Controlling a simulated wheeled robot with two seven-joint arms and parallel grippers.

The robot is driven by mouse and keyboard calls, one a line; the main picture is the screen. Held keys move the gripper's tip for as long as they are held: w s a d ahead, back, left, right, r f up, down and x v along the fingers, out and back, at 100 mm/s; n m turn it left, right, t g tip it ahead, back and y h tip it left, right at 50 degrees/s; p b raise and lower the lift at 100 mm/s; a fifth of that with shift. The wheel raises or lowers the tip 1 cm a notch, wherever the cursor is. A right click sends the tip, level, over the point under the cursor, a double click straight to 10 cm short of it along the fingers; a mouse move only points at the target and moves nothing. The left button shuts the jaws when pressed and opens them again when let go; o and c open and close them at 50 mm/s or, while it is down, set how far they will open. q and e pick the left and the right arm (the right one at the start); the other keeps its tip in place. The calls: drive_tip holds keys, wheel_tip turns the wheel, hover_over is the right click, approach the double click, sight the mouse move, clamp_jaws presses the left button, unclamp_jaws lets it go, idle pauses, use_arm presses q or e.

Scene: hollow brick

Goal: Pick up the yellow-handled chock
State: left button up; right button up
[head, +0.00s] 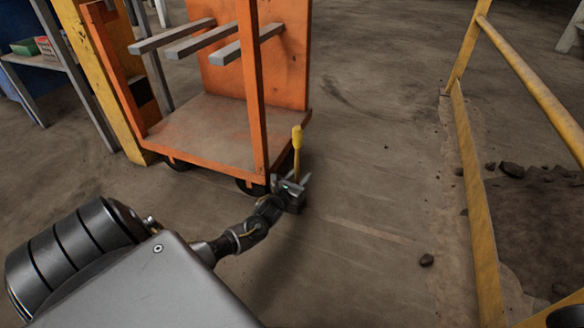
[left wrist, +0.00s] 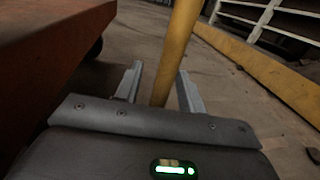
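The chock has an upright yellow handle (head: 297,145) beside the front right wheel of the orange cart. Its dark body (head: 296,205) is mostly hidden behind my left gripper in the head view. My left gripper (head: 291,184) is low, at the lower part of the handle. In the left wrist view the yellow handle (left wrist: 176,55) stands between the two fingers of the left gripper (left wrist: 160,88), with gaps beside it, so the fingers look open around it. The chock's body does not show there. My right gripper is in neither view.
The orange cart (head: 210,130) with grey bars stands close on the left; its edge (left wrist: 50,50) fills the wrist view's left side. A yellow railing (head: 530,80) borders a rubble patch on the right.

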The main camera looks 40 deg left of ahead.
use_arm(q)
drive_tip(key=shift+w, duration=0.1)
drive_tip(key=shift+c, duration=0.2)
clamp_jaws()
idle(1.1)
drive_tip(key=shift+r, duration=0.15)
